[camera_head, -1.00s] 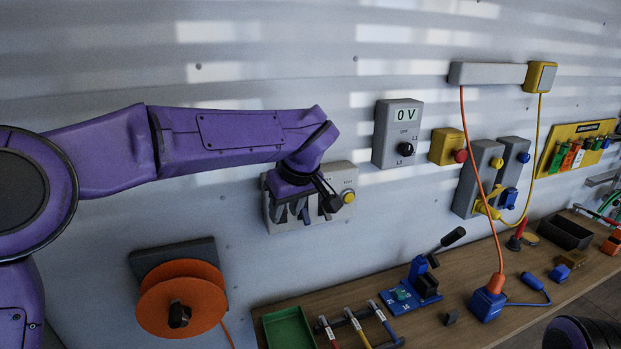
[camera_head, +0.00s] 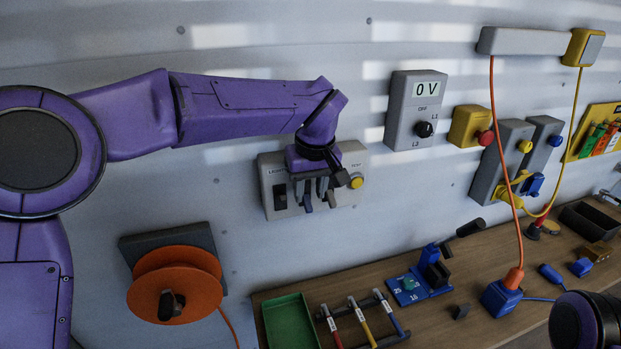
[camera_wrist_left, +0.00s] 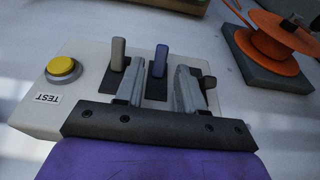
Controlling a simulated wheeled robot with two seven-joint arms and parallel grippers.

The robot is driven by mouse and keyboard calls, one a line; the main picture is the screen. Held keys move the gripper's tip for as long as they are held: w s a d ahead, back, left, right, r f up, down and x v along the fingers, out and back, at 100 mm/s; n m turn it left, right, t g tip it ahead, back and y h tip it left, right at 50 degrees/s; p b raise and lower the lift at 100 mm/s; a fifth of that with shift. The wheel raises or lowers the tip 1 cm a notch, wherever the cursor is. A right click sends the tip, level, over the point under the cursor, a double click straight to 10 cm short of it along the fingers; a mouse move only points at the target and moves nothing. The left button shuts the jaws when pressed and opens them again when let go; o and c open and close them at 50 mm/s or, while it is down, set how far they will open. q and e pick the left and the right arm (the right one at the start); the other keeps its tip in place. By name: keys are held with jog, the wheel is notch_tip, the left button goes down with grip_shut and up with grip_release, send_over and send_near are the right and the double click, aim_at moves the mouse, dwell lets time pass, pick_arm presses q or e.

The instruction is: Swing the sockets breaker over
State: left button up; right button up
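The grey breaker panel (camera_head: 352,157) is on the wall, with a yellow TEST button (camera_head: 356,182) at its right. My left gripper (camera_head: 317,192) is in front of its middle, pointing at the wall. In the left wrist view the panel appears turned over: a grey lever (camera_wrist_left: 118,54), a blue lever (camera_wrist_left: 160,59) and a third lever (camera_wrist_left: 208,82) stand out from dark slots. The left gripper (camera_wrist_left: 160,90) is open, its fingers on either side of the blue lever, with gaps visible. The label by the blue lever is hidden, so I cannot read which breaker says sockets.
An orange cable reel (camera_head: 175,285) hangs below left. A meter box (camera_head: 415,108) reading 0 V is right of the panel. The bench (camera_head: 465,325) below carries a green tray (camera_head: 290,322) and tools. The wall between panel and bench is clear.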

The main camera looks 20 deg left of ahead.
aim_at(308, 203)
pick_arm(q)
jog(key=b+x, duration=0.3)
jog(key=shift+f, duration=0.2)
jog(key=shift+r, duration=0.15)
jog(key=shift+p, duration=0.6)
pick_arm(e)
notch_tip(308, 203, down, 3)
jog(key=shift+s, duration=0.1)
pick_arm(q)
grip_shut()
